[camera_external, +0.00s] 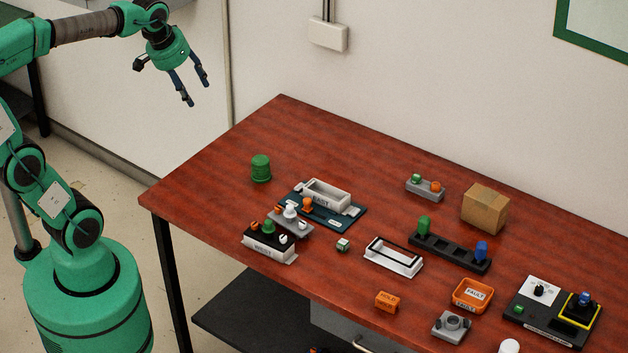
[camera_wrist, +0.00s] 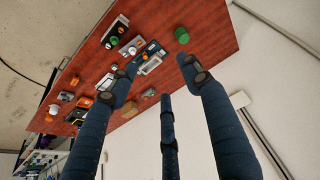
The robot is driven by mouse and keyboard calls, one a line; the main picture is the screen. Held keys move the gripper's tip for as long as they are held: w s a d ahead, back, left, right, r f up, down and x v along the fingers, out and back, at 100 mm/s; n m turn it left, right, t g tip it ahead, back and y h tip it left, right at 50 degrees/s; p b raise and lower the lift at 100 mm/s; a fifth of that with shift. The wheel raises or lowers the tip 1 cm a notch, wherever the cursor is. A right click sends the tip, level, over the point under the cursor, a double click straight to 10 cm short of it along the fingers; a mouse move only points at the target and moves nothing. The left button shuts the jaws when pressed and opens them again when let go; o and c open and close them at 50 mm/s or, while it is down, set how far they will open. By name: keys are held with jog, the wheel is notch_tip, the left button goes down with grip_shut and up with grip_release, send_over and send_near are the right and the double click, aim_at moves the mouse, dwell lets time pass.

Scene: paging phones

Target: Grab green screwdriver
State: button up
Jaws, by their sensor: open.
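A green upright handle (camera_external: 424,225) stands in the left end of a black rack (camera_external: 450,252) on the red-brown table. It looks like the green screwdriver; only its handle shows, and any shaft is hidden in the rack. My gripper (camera_external: 196,92) is open and empty, high above and beyond the table's left end, far from the rack. Its dark blue fingers are spread in the wrist view (camera_wrist: 160,72). There the table is tilted and distant, and I cannot make out the green handle clearly.
A blue handle (camera_external: 481,250) stands in the rack's right end. A cardboard box (camera_external: 485,209) is behind it, and a white frame (camera_external: 393,257) is to its left. A ribbed green cylinder (camera_external: 261,168) stands at the table's left. The table's far left corner is bare.

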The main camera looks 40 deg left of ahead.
jog(key=w+d+r+g+p, duration=0.1)
jog(key=w+d+p, duration=0.1)
jog(key=w+d, duration=0.5)
jog(key=w+d+r+p, duration=0.1)
jog(key=w+d, duration=0.3)
jog(key=w, duration=0.5)
jog(key=n+g+p, duration=0.1)
jog(key=g+p, duration=0.3)
jog(key=p, duration=0.5)
send_over(424, 218)
notch_tip(424, 218, down, 32)
jog(key=shift+y, duration=0.3)
jog(key=shift+f, duration=0.15)
jog(key=shift+f, duration=4.25)
jog(key=shift+f, duration=0.2)
